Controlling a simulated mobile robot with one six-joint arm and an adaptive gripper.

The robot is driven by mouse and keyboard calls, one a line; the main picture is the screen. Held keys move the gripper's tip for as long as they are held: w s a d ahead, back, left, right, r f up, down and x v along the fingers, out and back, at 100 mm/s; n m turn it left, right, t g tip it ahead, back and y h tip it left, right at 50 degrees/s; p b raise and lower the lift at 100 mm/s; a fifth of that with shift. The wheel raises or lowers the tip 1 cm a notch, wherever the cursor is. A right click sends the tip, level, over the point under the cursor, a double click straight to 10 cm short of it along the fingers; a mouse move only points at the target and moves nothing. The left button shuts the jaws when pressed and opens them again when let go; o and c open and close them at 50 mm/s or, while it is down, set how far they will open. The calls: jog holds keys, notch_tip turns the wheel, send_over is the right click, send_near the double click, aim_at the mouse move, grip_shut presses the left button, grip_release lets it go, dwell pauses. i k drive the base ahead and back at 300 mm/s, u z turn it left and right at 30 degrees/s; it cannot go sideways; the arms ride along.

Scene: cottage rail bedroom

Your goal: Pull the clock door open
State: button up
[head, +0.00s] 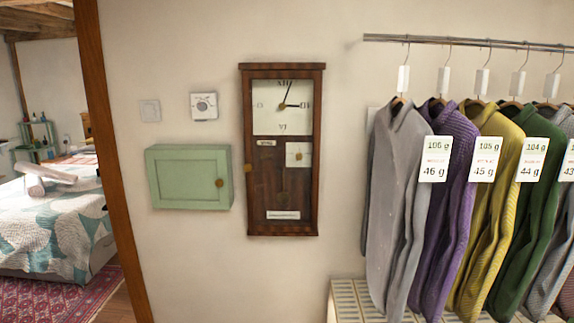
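The wall clock (283,222) is a tall dark wooden case hung on the pale wall, in the middle of the head view. A white square dial (269,122) with dark hands fills its upper part. Its lower part shows a dark door panel (268,193) with a small white card, a white label strip near the bottom and small round brass-coloured pieces. The door looks shut. My gripper is not in view.
A green wall cabinet (188,178) with a round knob is left of the clock, below a white thermostat (204,106) and a switch plate (150,111). Tagged shirts (395,190) hang from a rail (470,43) at right, above a slatted surface (345,302). A doorway post (113,160) stands at left.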

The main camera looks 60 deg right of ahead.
aim_at(246, 75)
jog(key=z, duration=1.7)
